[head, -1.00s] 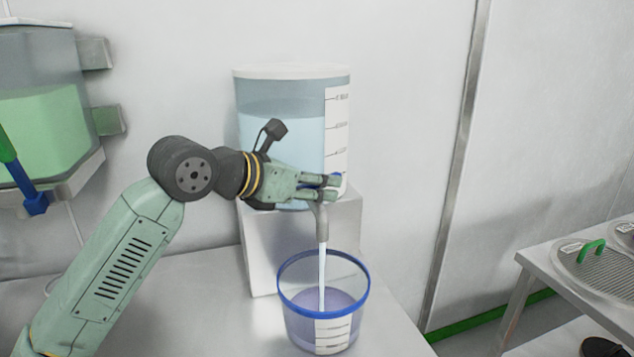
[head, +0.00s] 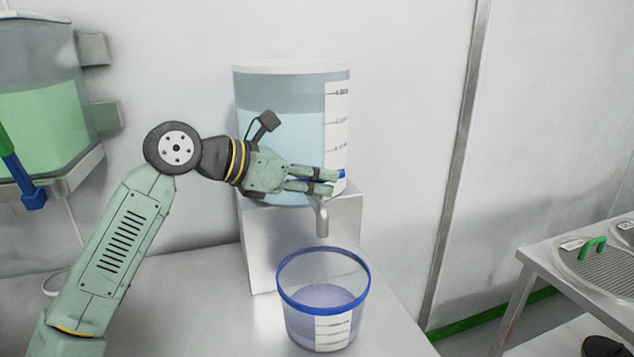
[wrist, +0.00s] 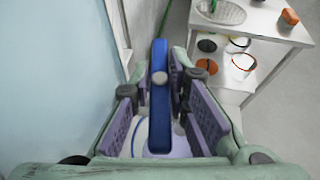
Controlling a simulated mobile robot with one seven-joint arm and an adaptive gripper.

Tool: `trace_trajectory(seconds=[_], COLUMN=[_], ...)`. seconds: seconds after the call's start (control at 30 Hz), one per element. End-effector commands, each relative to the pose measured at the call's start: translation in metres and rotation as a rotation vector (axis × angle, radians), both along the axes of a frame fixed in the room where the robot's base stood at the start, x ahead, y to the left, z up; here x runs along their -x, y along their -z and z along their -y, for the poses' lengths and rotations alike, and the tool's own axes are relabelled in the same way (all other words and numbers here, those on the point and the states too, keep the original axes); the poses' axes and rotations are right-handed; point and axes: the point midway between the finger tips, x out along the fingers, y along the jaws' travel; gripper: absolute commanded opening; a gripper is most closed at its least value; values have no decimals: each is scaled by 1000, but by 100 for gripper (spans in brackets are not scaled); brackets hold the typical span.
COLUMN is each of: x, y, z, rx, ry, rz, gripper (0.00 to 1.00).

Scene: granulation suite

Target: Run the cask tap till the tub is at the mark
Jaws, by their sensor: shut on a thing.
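The clear cask (head: 275,140) of pale blue liquid stands on a metal block, a scale strip (head: 337,125) on its side. My gripper (head: 326,182) is at its lower front, shut on the blue tap handle (head: 342,174). In the wrist view the blue handle (wrist: 160,95) lies between the finger pads. The metal spout (head: 321,216) points down, with no stream below it. The clear blue-rimmed tub (head: 297,324) stands upright under the spout, holding purplish liquid. Its surface looks close to the top of the tub's marked label (head: 334,330); the exact line cannot be read.
The metal block (head: 300,235) stands behind the tub. A steel table (head: 545,258) with round sieves is at the right. The bench left of the tub is largely clear.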

Motion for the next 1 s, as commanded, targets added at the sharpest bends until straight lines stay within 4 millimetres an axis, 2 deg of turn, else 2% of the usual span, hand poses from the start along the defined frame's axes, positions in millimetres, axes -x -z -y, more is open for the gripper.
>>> trace_trajectory(seconds=[0.2, 0.57, 0.6, 0.9, 1.0], x=[-1, 0, 0, 0, 0], y=[-1, -1, -1, -1, 0], z=[0, 0, 0, 0, 0], rx=[2, 1, 1, 0, 0], ry=[179, 209, 209, 209, 209], rz=[0, 4, 4, 2, 2], gripper=[0, 0, 17, 36, 36])
